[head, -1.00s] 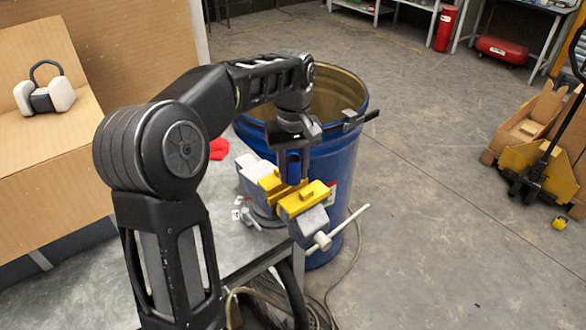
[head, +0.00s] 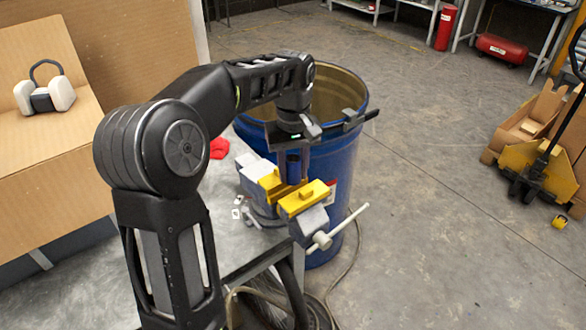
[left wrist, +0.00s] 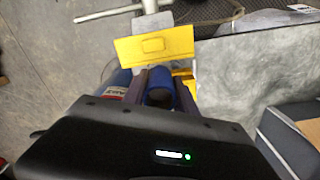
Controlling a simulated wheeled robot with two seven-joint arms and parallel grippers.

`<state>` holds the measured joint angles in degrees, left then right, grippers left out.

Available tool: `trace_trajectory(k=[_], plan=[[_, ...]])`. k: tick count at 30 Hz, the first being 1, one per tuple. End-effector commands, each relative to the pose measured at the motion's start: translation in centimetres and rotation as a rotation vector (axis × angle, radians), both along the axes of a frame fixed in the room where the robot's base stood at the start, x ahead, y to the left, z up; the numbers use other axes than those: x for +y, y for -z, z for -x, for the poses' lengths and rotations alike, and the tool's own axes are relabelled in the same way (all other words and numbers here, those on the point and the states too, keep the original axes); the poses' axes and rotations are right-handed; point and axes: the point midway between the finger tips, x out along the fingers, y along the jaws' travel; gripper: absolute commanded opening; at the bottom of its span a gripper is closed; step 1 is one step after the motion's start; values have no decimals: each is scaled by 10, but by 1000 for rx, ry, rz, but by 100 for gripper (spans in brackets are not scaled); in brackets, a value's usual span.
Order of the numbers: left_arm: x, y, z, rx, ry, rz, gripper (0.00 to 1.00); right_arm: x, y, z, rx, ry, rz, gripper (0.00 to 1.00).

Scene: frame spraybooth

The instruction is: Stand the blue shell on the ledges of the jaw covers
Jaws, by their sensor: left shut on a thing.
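The blue shell (head: 294,167) is held upright between the fingers of my left gripper (head: 292,172), right above the vise. It also shows in the left wrist view (left wrist: 160,88) between the two fingers. The yellow jaw covers (head: 303,199) sit on the vise (head: 312,222), with the shell's lower end at the gap between them. I cannot tell whether the shell touches the ledges, as the covers and fingers hide its bottom. In the left wrist view one yellow cover (left wrist: 152,46) stands just beyond the shell. My right gripper is not in view.
The vise sits at the corner of a grey bench (head: 228,238), its pale handle (head: 340,227) sticking out to the right. A large blue barrel (head: 345,160) stands close behind. A red thing (head: 219,148) lies on the bench. Ear defenders (head: 45,93) rest on cardboard at left.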

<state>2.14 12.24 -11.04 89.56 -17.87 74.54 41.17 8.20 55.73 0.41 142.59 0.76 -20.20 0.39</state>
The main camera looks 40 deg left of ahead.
Motion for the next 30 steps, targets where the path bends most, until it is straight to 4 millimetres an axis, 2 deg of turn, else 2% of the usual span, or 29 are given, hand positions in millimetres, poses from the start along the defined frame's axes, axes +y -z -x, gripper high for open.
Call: trace_trajectory(k=[22, 23, 30], plan=[[0, 20, 0, 0, 0, 0, 0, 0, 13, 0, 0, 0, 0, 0], [0, 18, 0, 0, 0, 0, 36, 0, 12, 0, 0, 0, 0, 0], [0, 18, 0, 0, 0, 0, 55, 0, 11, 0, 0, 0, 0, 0]])
